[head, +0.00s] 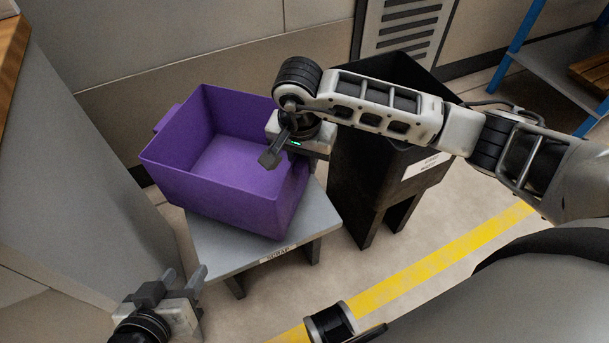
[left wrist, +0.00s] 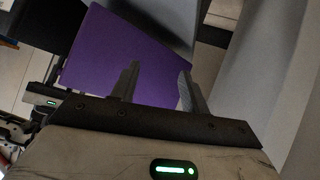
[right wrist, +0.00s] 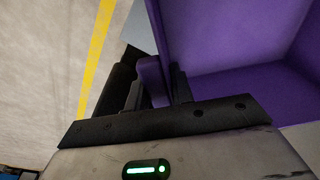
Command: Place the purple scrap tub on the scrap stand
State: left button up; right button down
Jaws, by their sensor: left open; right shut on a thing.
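The purple scrap tub (head: 225,205) is empty and sits over the grey scrap stand (head: 225,252), whose front edge carries a label. The tub is turned at an angle to the stand top; I cannot tell whether its whole base touches. My right gripper (head: 272,158) is at the tub's right side. In the right wrist view its fingers are shut on a purple handle (right wrist: 151,82) of the tub. My left gripper (head: 188,280) is open and empty, low in front of the stand's left corner. The tub's outer wall (left wrist: 125,60) shows beyond its fingers in the left wrist view.
A tall black bin (head: 360,180) with a white label stands right of the stand, under my right arm. A grey cabinet (head: 75,190) is close on the left. A wall is behind. A blue-framed shelf (head: 550,70) is at the far right. A yellow line (head: 440,262) crosses the floor.

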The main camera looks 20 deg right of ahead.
jog(key=shift+w+d+f, duration=0.15)
jog(key=shift+w+f, duration=0.15)
jog(key=shift+f, duration=0.05)
jog(key=f+b, duration=0.3)
jog(key=shift+w+d+f, duration=0.2)
jog(key=shift+w+f, duration=0.05)
pick_arm(q)
jog(key=r+t, duration=0.1)
jog(key=d+r+h, duration=0.1)
jog(key=shift+w+r+t, duration=0.2)
jog(key=shift+r+t, duration=0.15)
jog(key=shift+t, duration=0.05)
pick_arm(e)
jog(key=c, duration=1.2)
grip_release()
jog(key=shift+f, duration=0.15)
